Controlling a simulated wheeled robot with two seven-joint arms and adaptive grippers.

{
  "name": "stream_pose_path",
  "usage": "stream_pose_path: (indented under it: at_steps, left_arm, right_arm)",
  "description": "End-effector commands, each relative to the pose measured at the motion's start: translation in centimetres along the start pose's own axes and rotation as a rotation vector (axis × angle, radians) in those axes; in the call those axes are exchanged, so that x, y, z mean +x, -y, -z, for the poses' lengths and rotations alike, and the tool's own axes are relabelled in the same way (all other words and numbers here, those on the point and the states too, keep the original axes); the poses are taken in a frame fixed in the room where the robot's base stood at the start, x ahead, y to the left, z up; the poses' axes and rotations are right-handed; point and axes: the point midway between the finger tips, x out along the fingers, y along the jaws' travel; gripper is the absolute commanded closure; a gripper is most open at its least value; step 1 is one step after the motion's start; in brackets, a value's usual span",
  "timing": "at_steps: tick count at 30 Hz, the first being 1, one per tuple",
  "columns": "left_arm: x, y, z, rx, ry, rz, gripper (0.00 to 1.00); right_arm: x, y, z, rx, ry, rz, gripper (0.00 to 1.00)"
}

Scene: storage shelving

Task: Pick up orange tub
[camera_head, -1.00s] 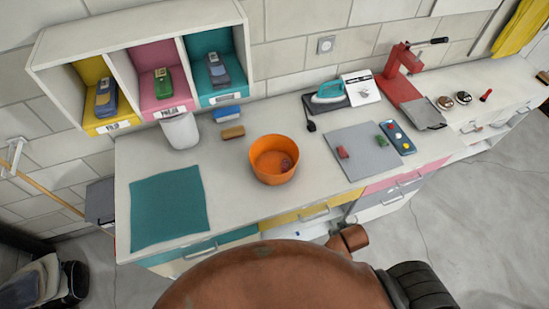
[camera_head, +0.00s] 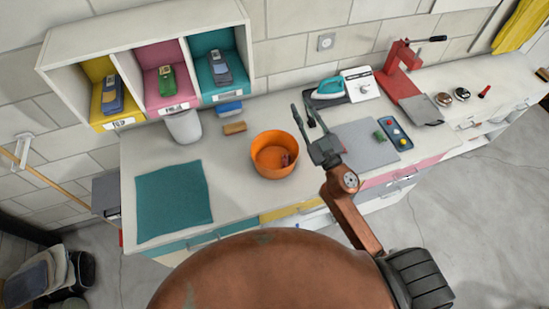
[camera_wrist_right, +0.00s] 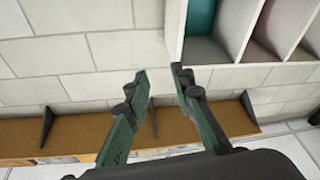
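The orange tub (camera_head: 272,170) stands upright on the white counter, left of the middle of the head view. A small dark red thing (camera_head: 287,160) lies inside it. My right gripper (camera_head: 305,118) is raised just to the right of the tub, apart from it. In the right wrist view its two fingers (camera_wrist_right: 160,76) are spread with nothing between them. The tub is not in the right wrist view. My left gripper is not in view.
A teal mat (camera_head: 172,200) lies left of the tub. A white cup (camera_head: 184,127) and a brush (camera_head: 234,128) stand behind it. A grey mat (camera_head: 365,150) with a green block lies to the right. An iron (camera_head: 329,89) and a red press (camera_head: 398,75) stand farther back.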

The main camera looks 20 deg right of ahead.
Motion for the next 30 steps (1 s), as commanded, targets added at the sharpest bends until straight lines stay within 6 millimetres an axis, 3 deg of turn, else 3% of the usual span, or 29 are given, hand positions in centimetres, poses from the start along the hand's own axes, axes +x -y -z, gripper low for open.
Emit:
stream_pose_path:
  at_steps: [2, 5, 8, 9, 12, 15, 19, 24, 30]
  left_arm:
    - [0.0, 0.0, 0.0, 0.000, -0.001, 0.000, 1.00]
    - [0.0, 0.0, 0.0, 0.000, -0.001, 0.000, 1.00]
    - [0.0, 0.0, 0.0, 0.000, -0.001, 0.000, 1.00]
    - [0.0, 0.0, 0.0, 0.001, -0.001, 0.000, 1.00]
    - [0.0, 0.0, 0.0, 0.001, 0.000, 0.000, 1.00]
    - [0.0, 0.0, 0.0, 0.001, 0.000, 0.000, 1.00]
    - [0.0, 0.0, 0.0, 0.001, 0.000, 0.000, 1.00]
    - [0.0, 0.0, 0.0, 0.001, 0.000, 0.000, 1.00]
    - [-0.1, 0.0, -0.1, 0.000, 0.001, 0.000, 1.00]
  right_arm:
    - [1.6, 5.2, 2.4, -0.041, -0.102, 0.193, 0.78]
    - [1.8, 12.0, 2.8, -0.094, -0.147, 0.460, 0.78]
    - [0.7, 17.9, 0.3, -0.154, -0.095, 0.732, 0.78]
    - [-0.1, 19.7, -1.4, -0.180, -0.046, 0.834, 0.78]
    - [-2.4, 22.2, -7.1, -0.252, 0.146, 1.060, 0.78]
    - [-4.7, 21.5, -13.2, -0.318, 0.408, 1.209, 0.78]
    - [-7.1, 18.3, -18.8, -0.374, 0.719, 1.278, 0.78]
    - [-8.7, 14.8, -22.0, -0.407, 0.958, 1.274, 0.78]
    - [-9.3, 14.4, -23.6, -0.410, 1.032, 1.267, 0.78]
